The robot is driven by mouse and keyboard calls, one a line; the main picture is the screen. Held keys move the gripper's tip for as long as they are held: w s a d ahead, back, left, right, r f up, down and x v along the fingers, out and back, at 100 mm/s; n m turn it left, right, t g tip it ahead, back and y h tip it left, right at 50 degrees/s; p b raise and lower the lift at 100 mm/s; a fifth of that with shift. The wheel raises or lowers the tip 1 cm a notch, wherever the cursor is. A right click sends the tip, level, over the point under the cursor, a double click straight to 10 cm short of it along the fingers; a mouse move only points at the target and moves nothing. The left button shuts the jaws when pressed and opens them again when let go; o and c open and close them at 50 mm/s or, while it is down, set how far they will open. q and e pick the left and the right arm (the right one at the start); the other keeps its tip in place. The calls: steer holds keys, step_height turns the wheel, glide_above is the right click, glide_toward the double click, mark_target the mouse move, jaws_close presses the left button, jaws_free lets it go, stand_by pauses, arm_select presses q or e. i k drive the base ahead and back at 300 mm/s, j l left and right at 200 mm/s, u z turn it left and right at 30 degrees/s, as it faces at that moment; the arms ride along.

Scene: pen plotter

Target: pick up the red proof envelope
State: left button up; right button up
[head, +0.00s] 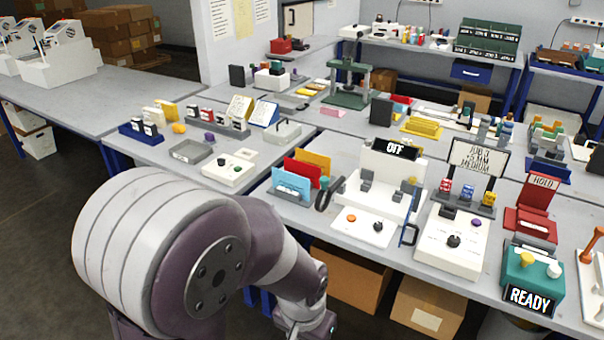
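A red envelope (302,172) stands upright and slightly tilted on the grey table. It is between a light blue envelope (291,186) in front and a yellow envelope (317,162) behind. The blue one hides its lower part. My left arm comes in at the lower left and bends down in front of the table edge, short of the envelopes. Its hand runs off the bottom edge, so its fingers are not seen. My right gripper is not in view.
A white machine with an OFF sign (396,149) stands right of the envelopes, with a dark curved handle (328,194) between. A white control box (229,169) and grey tray (191,151) lie to the left. Cardboard boxes (349,276) sit under the table.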

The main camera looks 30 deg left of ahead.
mark_target(312, 172)
steer(key=i+j+u, duration=0.15)
steer(key=i+j, duration=0.3)
steer(key=i+j+u, duration=0.1)
steer(key=i+j, duration=0.4)
steer(key=i+j+u, duration=0.15)
steer(key=i+j, duration=0.25)
steer(key=i+j+u, duration=0.1)
steer(key=i+j, duration=0.25)
steer(key=i, duration=0.3)
